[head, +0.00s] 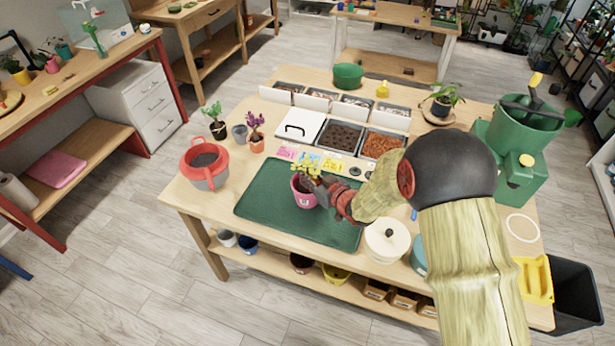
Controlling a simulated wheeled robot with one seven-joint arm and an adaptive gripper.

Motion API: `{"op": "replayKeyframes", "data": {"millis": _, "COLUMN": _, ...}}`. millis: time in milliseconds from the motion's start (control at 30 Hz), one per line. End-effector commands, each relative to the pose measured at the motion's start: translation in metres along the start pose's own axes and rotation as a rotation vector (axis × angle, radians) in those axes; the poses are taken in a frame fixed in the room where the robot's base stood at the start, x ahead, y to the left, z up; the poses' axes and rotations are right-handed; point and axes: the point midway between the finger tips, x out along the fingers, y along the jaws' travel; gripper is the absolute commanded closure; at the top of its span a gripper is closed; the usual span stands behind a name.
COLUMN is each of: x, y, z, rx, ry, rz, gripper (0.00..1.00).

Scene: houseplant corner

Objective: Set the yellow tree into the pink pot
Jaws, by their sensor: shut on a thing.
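The pink pot (304,199) stands on the dark green mat (272,205) at the middle of the table. The yellow tree (303,168) shows its yellow-green leaves right above the pot's rim. My gripper (317,184) reaches in from the right, just over the pot's right rim. It is shut on the yellow tree, low down, and its fingers hide the stem. Whether the tree's base is inside the pot or touches its bottom I cannot tell.
A red-and-grey watering can (208,172) and small potted plants (255,138) stand left of the mat. Trays of soil (342,137) lie behind it. A white lidded jar (387,243) stands to the right, near my arm. The mat's left part is clear.

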Motion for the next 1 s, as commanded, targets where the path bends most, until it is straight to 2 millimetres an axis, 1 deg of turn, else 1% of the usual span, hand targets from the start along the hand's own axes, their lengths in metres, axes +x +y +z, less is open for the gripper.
{"op": "replayKeyframes", "data": {"millis": 400, "x": 0.0009, "y": 0.0001, "z": 0.0016, "rx": 0.000, "ry": 0.001, "rz": 0.000, "gripper": 1.00}}
{"op": "replayKeyframes", "data": {"millis": 433, "x": 0.0009, "y": 0.0001, "z": 0.0016, "rx": 0.000, "ry": 0.001, "rz": 0.000, "gripper": 0.88}}
{"op": "replayKeyframes", "data": {"millis": 700, "x": 0.0009, "y": 0.0001, "z": 0.0018, "rx": 0.000, "ry": 0.001, "rz": 0.000, "gripper": 0.73}}
{"op": "replayKeyframes", "data": {"millis": 800, "x": 0.0009, "y": 0.0001, "z": 0.0019, "rx": 0.000, "ry": 0.000, "rz": 0.000, "gripper": 0.67}}
{"op": "replayKeyframes", "data": {"millis": 1000, "x": 0.0009, "y": 0.0000, "z": 0.0020, "rx": 0.000, "ry": 0.000, "rz": 0.000, "gripper": 0.67}}
